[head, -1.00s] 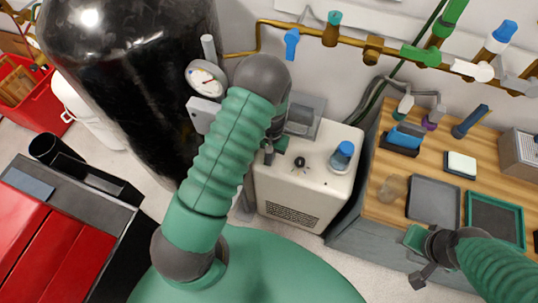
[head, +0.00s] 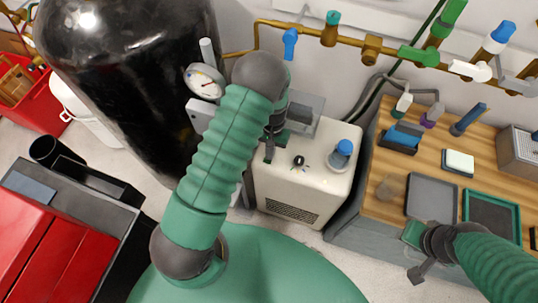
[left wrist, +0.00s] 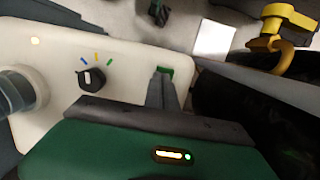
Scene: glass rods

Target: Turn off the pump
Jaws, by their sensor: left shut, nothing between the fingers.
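The pump (head: 300,195) is a cream box with a vent grille on its front. On its top is a black knob (head: 299,161) and a blue-capped fitting (head: 343,150). In the left wrist view the knob (left wrist: 91,80) has a white pointer line, with blue, yellow and green marks around it. My left gripper (head: 268,155) is shut and empty over the pump's top, left of the knob. In the left wrist view its fingertips (left wrist: 163,74) are beside a small green patch, apart from the knob. My right gripper (head: 418,273) hangs by the bench's front edge; its jaw state is unclear.
A large black tank with a gauge (head: 205,82) stands left of the pump. A wooden bench (head: 400,187) with trays is on the right. Brass pipework with valves (head: 330,35) runs along the wall. A red-and-grey unit (head: 50,240) is at lower left.

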